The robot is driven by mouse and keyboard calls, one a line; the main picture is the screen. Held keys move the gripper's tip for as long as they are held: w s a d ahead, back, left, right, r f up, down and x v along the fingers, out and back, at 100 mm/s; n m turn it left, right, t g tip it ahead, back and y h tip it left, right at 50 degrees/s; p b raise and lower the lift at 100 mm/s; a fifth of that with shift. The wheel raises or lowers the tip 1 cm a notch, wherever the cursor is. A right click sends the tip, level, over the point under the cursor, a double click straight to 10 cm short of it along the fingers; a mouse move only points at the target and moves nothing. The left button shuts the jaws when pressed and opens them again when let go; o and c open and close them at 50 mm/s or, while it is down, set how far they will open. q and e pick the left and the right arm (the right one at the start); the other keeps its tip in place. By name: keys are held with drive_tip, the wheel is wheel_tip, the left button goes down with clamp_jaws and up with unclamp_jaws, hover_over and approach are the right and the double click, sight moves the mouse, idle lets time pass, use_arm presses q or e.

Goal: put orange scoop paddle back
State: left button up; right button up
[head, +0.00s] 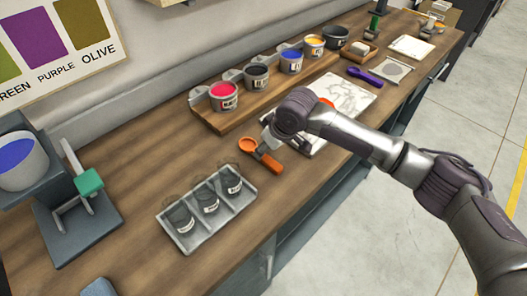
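The orange scoop paddle (262,155) is at the middle of the wooden bench, its round bowl toward the back left and its handle toward the front right. My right arm comes in from the right, and its gripper (270,142) is right at the paddle's handle. The fingers are small and partly hidden by the wrist, so I cannot tell whether they grip it or whether the paddle touches the bench. My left gripper is not in view.
A wooden rack with ink cups (224,93) stands along the wall. A grey tray with several dark jars (200,226) is front left of the paddle. A marbled slab (350,96) lies partly behind my arm. A purple tool (365,75) lies beyond. Bare bench lies left of the paddle.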

drive_tip(key=v, duration=0.9)
drive_tip(key=shift+b, duration=0.45)
